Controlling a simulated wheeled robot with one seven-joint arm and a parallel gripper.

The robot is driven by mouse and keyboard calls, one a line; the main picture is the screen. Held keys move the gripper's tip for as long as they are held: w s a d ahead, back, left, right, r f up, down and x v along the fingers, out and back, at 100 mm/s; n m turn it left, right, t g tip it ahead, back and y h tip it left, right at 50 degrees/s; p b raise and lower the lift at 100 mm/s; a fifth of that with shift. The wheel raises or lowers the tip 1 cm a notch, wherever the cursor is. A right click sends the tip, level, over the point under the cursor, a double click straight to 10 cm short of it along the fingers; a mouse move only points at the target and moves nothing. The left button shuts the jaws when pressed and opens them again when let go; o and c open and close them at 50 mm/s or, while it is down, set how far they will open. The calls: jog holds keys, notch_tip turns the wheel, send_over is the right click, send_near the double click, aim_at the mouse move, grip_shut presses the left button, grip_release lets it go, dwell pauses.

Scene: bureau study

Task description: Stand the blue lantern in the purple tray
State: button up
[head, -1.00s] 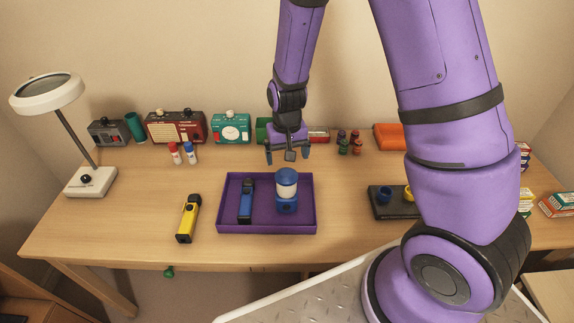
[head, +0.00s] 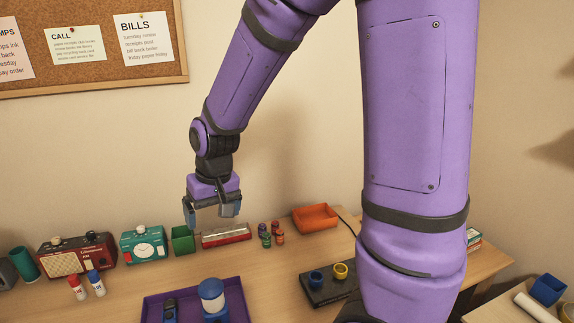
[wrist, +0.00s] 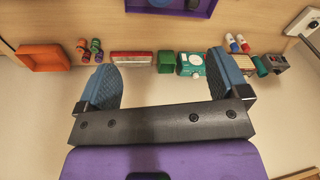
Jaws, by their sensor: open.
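The blue lantern (head: 212,297), with a white middle and blue cap, stands upright inside the purple tray (head: 239,290) at the bottom of the head view. The frame edge cuts off its lower part and the tray's front. My gripper (head: 210,213) is open and empty, raised high above the desk's back and apart from the lantern. In the wrist view my gripper (wrist: 163,68) shows both blue fingers spread with nothing between them. The tray (wrist: 150,8) shows there only at the top edge, with a small part of the lantern.
A dark blue flashlight (head: 169,309) is in the tray, left of the lantern. A red radio (head: 75,257), teal clock radio (head: 144,245), green box (head: 183,240) and orange bin (head: 316,218) line the desk's back. A dark holder (head: 328,286) carries small cups at right.

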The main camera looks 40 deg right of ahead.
jog(key=s+d+r+t, duration=0.1)
jog(key=s+d+r, duration=0.1)
jog(key=s+r, duration=0.6)
jog(key=s+d+r+n+t+h, duration=0.1)
jog(key=s+d+r+t, duration=0.1)
jog(key=s+r, duration=0.6)
jog(key=s, duration=0.2)
jog(key=shift+s+d, duration=0.35)
jog(key=shift+s, duration=0.05)
